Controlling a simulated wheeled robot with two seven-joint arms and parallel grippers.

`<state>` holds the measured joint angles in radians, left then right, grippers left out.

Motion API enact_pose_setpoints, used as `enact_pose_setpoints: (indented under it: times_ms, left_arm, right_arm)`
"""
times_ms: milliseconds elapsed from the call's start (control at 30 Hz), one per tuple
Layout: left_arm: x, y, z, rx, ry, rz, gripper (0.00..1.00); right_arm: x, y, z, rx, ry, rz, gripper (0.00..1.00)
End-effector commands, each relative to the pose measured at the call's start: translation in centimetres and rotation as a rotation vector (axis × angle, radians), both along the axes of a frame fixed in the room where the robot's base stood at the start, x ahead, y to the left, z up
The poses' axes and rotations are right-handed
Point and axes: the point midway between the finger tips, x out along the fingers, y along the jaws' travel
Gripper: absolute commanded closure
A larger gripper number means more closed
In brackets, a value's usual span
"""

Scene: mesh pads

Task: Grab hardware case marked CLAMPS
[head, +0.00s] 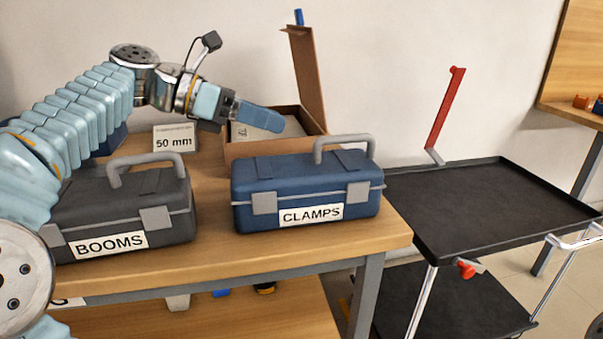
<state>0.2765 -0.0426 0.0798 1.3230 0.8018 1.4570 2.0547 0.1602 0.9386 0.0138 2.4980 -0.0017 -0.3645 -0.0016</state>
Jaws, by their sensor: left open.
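The blue hardware case marked CLAMPS (290,196) stands upright on the wooden table (215,258) near its right end. Its grey handle stands up on top and its two grey latches face me. My left gripper (262,116) is above and behind the case, a little left of its handle, pointing right. It is open and appears empty, apart from the case. Its fingers overlap each other in this view. My right gripper is not in view.
A dark grey case marked BOOMS (125,212) stands left of the CLAMPS case. Behind are a 50 mm card (174,138) and an open cardboard box (308,85). A black cart (480,205) with a red handle stands right of the table.

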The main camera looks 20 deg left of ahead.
Motion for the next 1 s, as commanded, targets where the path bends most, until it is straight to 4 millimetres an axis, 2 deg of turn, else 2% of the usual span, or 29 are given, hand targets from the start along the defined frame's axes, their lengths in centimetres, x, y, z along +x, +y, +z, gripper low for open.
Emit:
enact_pose_setpoints:
  times_ms: [400,567,833,1000]
  left_arm:
    - [3.3,-6.2,-3.0,0.0,0.002,-0.004,0.53]
    - [3.8,-7.2,-3.4,0.0,0.001,-0.002,0.53]
    - [5.5,-10.5,-5.0,0.0,0.001,-0.002,0.53]
    - [5.9,-11.2,-5.3,0.001,0.001,0.0,0.53]
  right_arm:
    - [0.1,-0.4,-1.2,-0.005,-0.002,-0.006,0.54]
    - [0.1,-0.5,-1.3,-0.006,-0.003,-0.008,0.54]
    - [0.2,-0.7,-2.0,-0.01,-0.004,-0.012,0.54]
    - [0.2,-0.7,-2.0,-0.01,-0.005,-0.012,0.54]
